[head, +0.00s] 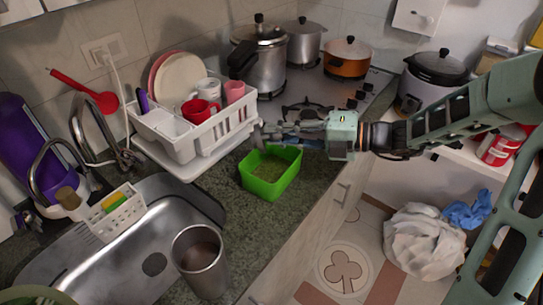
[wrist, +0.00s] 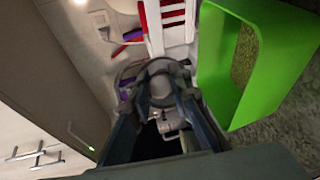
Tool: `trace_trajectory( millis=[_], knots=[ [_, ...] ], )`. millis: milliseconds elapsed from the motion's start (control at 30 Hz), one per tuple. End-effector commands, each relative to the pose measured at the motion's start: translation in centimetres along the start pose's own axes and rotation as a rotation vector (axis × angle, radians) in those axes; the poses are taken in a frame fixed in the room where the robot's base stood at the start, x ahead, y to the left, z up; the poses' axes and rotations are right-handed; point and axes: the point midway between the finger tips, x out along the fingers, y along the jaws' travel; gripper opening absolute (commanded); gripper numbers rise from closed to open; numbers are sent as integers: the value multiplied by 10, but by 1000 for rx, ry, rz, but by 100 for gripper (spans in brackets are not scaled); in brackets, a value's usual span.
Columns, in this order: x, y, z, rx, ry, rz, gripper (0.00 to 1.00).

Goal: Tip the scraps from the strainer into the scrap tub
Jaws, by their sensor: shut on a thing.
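The scrap tub, a bright green open box (head: 270,173), stands on the dark speckled counter. Its green wall fills the right of the wrist view (wrist: 212,60). My gripper (head: 264,135) is above and behind the tub's far left rim, close to the dish rack. In the wrist view my gripper (wrist: 160,95) is shut on a small grey rounded thing (wrist: 160,72), which appears to be the strainer. It shows beside the tub there, not over its opening. The strainer's inside and any scraps cannot be made out. The tub's floor looks mottled brown-green; its contents are unclear.
A white dish rack (head: 200,135) with cups and plates stands just left of my gripper. The steel sink (head: 110,255) and a tall metal cup (head: 202,262) are at front left. Pots and a stove (head: 315,108) are behind. The counter edge is right of the tub.

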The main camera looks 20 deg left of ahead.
Motion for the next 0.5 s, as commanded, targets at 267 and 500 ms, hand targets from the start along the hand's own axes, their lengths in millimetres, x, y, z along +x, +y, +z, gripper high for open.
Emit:
trace_trajectory(
  millis=[267,500],
  knots=[
    [-3,-1,2,12,-1,29,0],
    [-4,-2,2,22,0,54,0]
  ],
)
